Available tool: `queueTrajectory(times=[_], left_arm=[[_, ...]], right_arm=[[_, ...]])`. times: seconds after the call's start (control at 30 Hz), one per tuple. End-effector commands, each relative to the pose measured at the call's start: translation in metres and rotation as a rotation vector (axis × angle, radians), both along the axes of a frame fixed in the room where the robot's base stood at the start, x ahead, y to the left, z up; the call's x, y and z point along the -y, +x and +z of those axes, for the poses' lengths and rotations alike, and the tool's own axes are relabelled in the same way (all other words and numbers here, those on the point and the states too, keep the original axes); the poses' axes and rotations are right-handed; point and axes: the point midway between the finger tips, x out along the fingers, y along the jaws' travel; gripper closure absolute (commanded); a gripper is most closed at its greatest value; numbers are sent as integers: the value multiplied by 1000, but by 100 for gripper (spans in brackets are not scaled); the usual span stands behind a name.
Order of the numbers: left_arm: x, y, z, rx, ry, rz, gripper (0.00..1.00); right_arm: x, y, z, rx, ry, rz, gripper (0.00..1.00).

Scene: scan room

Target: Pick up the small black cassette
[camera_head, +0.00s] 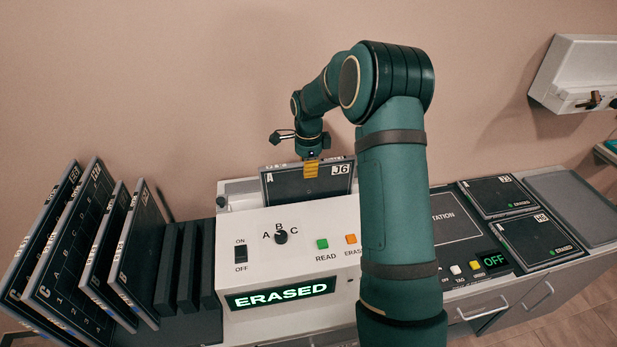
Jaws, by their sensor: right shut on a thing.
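A black cassette (285,187) with a grey edge, marked "A" and "J6", stands upright behind the front panel of the white reader (262,262). Its lower part is hidden by the reader, so I cannot tell how deep it sits. My right gripper (311,170) is shut on its upper edge, with orange fingertips over its front face. My right arm crosses the picture and hides part of the reader's right side. My left gripper is not in view.
The reader's display (281,295) says "ERASED". A rack (180,328) at left holds several upright cassettes. Two flat cassettes, an upper one (492,195) and a lower one (535,239), lie at right beside a bare grey tray (575,205). A white wall unit (580,75) juts out at upper right.

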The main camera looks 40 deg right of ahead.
Motion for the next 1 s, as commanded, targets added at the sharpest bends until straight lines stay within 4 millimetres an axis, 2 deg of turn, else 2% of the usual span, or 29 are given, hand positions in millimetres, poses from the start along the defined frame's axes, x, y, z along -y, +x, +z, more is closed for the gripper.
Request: queueTrajectory(times=[0.03,0.3,0.5,0.7,1.0], left_arm=[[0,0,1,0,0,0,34],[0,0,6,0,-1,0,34],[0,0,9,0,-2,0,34],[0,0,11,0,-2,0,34],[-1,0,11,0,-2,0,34]], right_arm=[[0,2,16,8,-3,0,100],[0,2,84,8,-2,-1,100],[0,1,123,6,-1,-1,100],[1,1,144,4,-1,-1,100],[0,1,149,3,-1,-1,100]])
